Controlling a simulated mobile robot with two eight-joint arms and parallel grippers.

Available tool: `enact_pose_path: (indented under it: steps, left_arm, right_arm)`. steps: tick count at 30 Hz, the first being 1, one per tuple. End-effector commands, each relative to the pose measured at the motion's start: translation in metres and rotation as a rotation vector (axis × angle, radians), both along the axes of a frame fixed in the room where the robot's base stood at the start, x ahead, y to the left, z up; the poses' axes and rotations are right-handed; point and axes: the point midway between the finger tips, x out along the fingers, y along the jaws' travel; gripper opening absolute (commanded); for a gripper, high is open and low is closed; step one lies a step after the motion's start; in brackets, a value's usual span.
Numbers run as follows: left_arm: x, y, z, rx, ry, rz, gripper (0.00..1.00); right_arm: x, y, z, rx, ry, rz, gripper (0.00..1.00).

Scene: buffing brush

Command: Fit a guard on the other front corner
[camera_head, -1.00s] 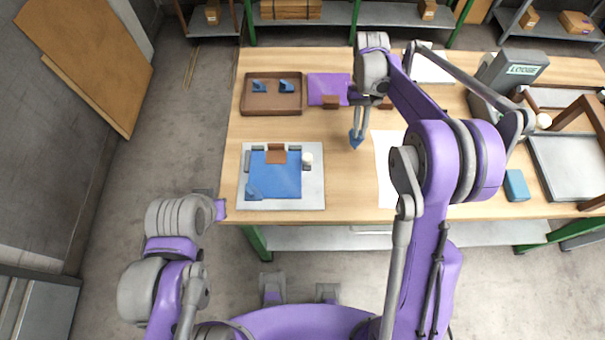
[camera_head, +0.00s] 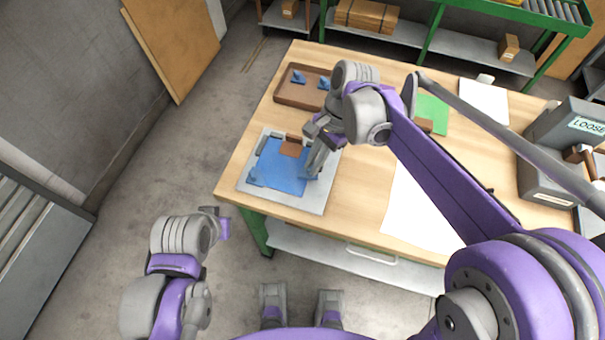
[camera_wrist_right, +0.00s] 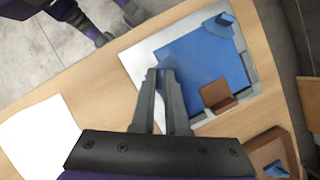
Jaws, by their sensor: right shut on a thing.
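The blue sheet (camera_head: 272,168) lies on a pale grey board (camera_head: 262,201), with a brown block (camera_head: 292,147) at its back edge. One blue corner guard (camera_head: 255,178) sits at its front left corner; it also shows in the right wrist view (camera_wrist_right: 228,20). My right gripper (camera_head: 314,174) is over the right side of the sheet, close to the front right corner. It is shut on a blue guard, which its fingers (camera_wrist_right: 163,78) mostly hide. Whether the guard touches the sheet, I cannot tell. My left gripper (camera_head: 221,226) hangs off the table's front left; its jaws are unclear.
A brown tray (camera_head: 284,100) behind the board holds two more blue guards (camera_head: 298,77). A white paper (camera_head: 415,215) lies right of the board. A green pad (camera_head: 432,110) and a grey box marked LOOSE (camera_head: 570,125) are farther right. The table's front edge is close to the board.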

Motion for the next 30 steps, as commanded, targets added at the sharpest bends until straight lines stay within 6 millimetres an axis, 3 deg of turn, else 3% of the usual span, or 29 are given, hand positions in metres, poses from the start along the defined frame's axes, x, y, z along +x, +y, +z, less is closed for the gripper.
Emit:
enact_pose_path:
  steps: [3,7,14,30]
  left_arm:
    - [-0.001,0.0,-0.007,0.0,0.003,0.0,0.0]
    - [-0.002,0.0,-0.009,0.0,0.003,0.0,0.0]
    - [-0.002,0.0,-0.014,0.0,0.005,0.0,0.0]
    - [-0.007,0.0,-0.049,0.0,0.017,0.0,0.0]
  right_arm:
    - [-0.02,0.017,0.004,0.002,-0.001,-0.123,0.0]
    - [-0.029,0.026,0.007,0.0,0.0,-0.2,0.0]
    - [-0.03,0.027,0.001,-0.001,0.0,-0.221,0.0]
    - [-0.03,0.027,-0.044,-0.001,0.0,-0.218,0.0]
